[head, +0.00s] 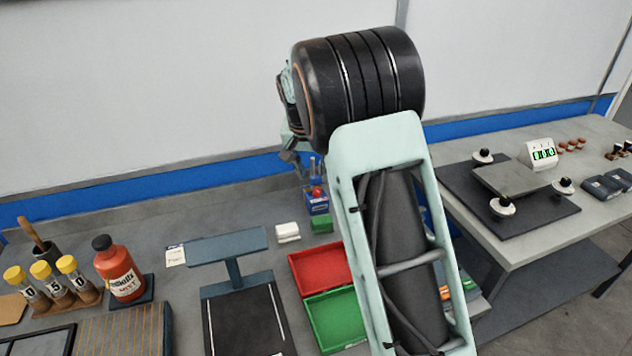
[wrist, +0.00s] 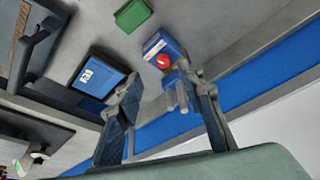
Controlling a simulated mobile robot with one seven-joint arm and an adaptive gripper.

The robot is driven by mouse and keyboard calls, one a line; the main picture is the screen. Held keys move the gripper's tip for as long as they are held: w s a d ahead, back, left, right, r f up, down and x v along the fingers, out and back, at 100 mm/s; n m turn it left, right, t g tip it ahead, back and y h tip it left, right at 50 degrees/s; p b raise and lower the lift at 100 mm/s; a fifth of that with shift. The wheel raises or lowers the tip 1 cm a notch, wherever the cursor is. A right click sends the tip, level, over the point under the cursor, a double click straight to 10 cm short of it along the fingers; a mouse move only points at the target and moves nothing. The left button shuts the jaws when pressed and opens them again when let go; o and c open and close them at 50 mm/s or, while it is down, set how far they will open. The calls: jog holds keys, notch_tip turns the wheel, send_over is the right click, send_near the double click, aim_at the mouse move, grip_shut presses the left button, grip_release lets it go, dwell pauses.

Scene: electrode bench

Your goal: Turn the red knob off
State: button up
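The red knob (head: 317,194) sits on top of a small blue box (head: 318,208) at the back of the bench, just below my gripper in the head view. The wrist view shows the red knob (wrist: 163,61) and the blue box (wrist: 158,44) with a white label just beyond my fingertips. My gripper (wrist: 160,84) is open, its two fingers spread apart, with the knob near the gap between them. I see no clear contact with the knob. In the head view my gripper is small and partly hidden by my arm.
Red (head: 318,272) and green (head: 335,318) trays lie nearer. The wall stands close behind.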

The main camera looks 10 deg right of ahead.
aim_at(317, 190)
jog(key=shift+d+n+y+b, duration=0.7)
jog(key=shift+d+n+y, duration=1.2)
jog(key=shift+n, duration=2.9)
jog(key=shift+t, duration=0.3)
jog(key=x, duration=1)
jog(key=shift+w+d, duration=0.25)
jog(key=shift+w, duration=0.15)
grip_shut()
